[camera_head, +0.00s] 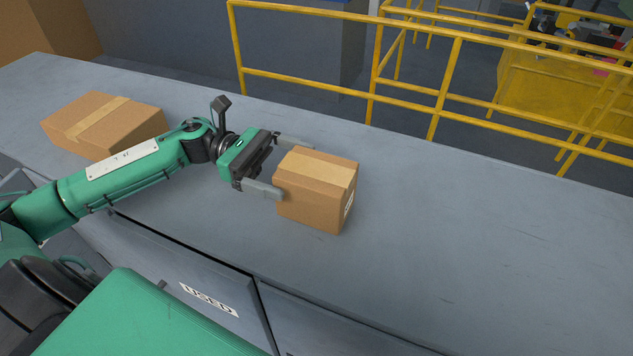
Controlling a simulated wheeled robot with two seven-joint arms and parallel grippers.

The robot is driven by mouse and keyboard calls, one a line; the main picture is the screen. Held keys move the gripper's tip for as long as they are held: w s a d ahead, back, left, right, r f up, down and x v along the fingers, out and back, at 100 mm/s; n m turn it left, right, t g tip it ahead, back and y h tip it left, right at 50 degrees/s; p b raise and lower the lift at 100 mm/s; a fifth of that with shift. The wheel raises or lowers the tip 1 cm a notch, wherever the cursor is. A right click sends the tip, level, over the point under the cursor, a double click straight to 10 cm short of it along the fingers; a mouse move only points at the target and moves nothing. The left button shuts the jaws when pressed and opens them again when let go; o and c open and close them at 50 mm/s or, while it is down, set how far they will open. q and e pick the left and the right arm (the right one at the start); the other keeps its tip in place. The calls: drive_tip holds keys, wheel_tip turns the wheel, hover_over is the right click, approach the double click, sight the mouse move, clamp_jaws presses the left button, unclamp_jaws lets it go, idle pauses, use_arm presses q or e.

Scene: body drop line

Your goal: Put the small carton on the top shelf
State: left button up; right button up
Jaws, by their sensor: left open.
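The small carton (325,197) is a brown cardboard box with a tape strip along its top and a white label on its right side. It stands upright on the grey worktop (480,230). My left gripper (281,168) is open at the carton's left end. One finger is on the near side and one on the far side, with the tips at or just past the carton's left edge. I cannot tell whether the fingers touch it. My right gripper is not in view. No shelf can be made out.
A larger, flatter taped carton (104,124) lies on the worktop at the left, behind my left arm. Yellow railings (300,84) run behind the worktop. Drawer fronts, one marked "USED" (209,299), are below its front edge. The worktop right of the small carton is clear.

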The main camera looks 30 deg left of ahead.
sight(311, 176)
use_arm(q)
drive_tip(key=shift+d+r+p, duration=0.15)
drive_tip(key=shift+d+p, duration=0.05)
drive_tip(key=shift+p, duration=0.1)
drive_tip(key=d+p, duration=0.4)
drive_tip(key=shift+d, duration=0.35)
drive_tip(key=shift+w+f, duration=0.1)
drive_tip(key=shift+f, duration=0.1)
drive_tip(key=c, duration=1.2)
